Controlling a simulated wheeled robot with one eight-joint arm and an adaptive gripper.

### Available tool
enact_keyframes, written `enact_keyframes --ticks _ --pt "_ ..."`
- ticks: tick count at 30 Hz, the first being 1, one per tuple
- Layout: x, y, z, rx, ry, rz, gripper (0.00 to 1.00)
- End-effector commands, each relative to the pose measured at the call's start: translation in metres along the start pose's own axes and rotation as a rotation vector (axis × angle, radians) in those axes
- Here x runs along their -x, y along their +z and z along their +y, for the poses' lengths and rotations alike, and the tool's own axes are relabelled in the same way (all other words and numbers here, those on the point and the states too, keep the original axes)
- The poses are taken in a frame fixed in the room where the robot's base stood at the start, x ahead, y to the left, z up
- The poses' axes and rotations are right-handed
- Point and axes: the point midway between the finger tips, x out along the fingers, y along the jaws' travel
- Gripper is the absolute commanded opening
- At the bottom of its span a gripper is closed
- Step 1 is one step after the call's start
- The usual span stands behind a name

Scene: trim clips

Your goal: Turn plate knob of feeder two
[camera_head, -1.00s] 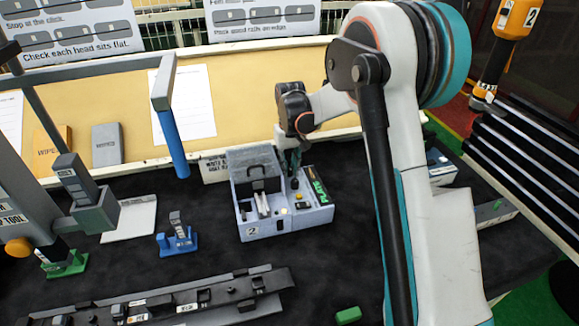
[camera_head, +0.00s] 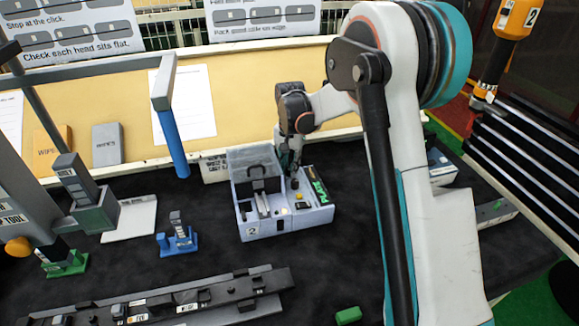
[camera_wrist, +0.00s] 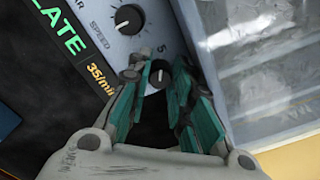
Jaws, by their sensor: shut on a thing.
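Feeder two (camera_head: 262,232) is a pale grey box marked "2" on the dark bench in the head view, with its clear lid (camera_head: 262,160) raised. Its dark panel with green "PLATE" lettering (camera_wrist: 58,38) and "35/min" shows in the wrist view. My gripper (camera_head: 293,172) reaches down at the back of the feeder's top, left of the panel. In the wrist view its teal fingers (camera_wrist: 162,82) are closed around a small black knob (camera_wrist: 158,78) below the number 5. A larger black knob (camera_wrist: 128,19) marked "SPEED" sits apart, up and to the left. The fingers hide part of the small knob.
The raised lid stands close beside my fingers. A blue stand (camera_head: 177,243) and a long dark rail (camera_head: 175,306) lie left and in front.

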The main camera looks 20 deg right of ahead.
Motion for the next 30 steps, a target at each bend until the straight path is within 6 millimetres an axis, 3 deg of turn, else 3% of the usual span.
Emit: enact_keyframes --ticks 16,17,19,20,30 --pt "0.0002 0.0001 -0.0004 -0.026 -0.001 0.000 0.00" --pt "0.0002 0.0001 -0.0004 -0.026 -0.001 0.000 0.22" --pt "0.0002 0.0001 -0.0004 -0.026 -0.001 0.000 0.38" --pt "0.0001 0.0001 -0.0003 -0.026 0.000 0.000 0.41" --pt "0.0001 0.0008 -0.0016 -0.024 -0.002 -0.001 0.41"
